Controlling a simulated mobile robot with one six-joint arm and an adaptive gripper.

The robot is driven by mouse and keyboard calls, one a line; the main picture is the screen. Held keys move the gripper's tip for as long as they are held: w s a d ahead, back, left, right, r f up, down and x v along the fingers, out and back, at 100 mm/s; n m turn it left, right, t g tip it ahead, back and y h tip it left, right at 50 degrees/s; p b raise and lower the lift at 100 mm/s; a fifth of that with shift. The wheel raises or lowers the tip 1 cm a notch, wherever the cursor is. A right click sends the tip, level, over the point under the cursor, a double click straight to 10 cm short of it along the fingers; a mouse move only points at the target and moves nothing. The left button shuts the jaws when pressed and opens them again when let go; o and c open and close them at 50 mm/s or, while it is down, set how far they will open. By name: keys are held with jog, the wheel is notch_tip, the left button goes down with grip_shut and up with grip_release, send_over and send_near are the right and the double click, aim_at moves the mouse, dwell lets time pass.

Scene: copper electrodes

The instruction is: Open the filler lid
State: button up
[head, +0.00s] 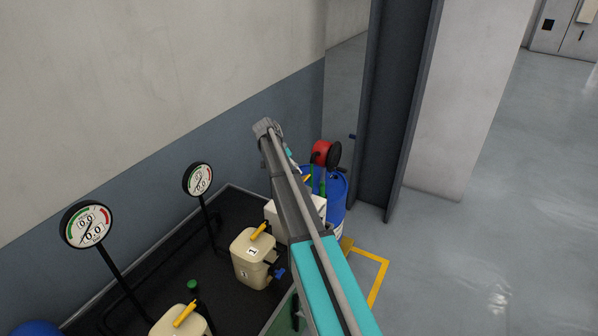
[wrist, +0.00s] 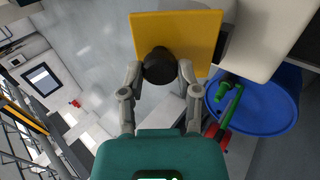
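A flat yellow square plate (wrist: 196,40), seemingly the filler lid, fills the upper middle of the wrist view. A round black knob (wrist: 158,66) stands on its near side. My gripper (wrist: 160,70) has one finger on each side of the knob, and both fingertips appear to touch it. The plate lies beside a white box-like body (wrist: 268,35); its hinge and exact tilt cannot be made out. In the head view my arm hides my gripper and most of a white box (head: 318,204) behind it.
A blue drum (head: 338,190), also in the wrist view (wrist: 262,110), stands close to the right, with a red reel (head: 320,152) above it. A cream canister (head: 250,262) and gauges (head: 198,179) stand left. A dark column (head: 392,110) rises behind. Floor at right is clear.

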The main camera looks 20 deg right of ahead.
jog(key=o, duration=0.5)
jog(key=shift+w+f, duration=0.1)
jog(key=shift+w, duration=0.05)
jog(key=shift+c, duration=0.2)
jog(key=shift+s, duration=0.25)
jog(key=c, duration=0.5)
jog(key=shift+s+a+f, duration=0.1)
jog(key=shift+s+a, duration=0.4)
jog(key=shift+s, duration=0.05)
jog(key=c, duration=0.4)
jog(key=shift+s+a+y, duration=0.15)
jog(key=shift+s+y, duration=0.15)
grip_shut()
jog(key=s+a+f+n+t+y+b, duration=0.1)
jog(key=s+a+f+n+t, duration=0.1)
jog(key=s+a, duration=0.4)
jog(key=s+a+f+n+t+y+b, duration=0.1)
jog(key=s+a+n, duration=0.4)
jog(key=s, duration=0.6)
jog(key=s+a+f+n+t+y+b, duration=0.2)
jog(key=s+a+f, duration=0.3)
jog(key=s+a, duration=0.3)
jog(key=shift+s+a+f+n+t+b, duration=0.35)
jog(key=shift+s+n+t+b, duration=0.15)
jog(key=shift+s+n, duration=0.4)
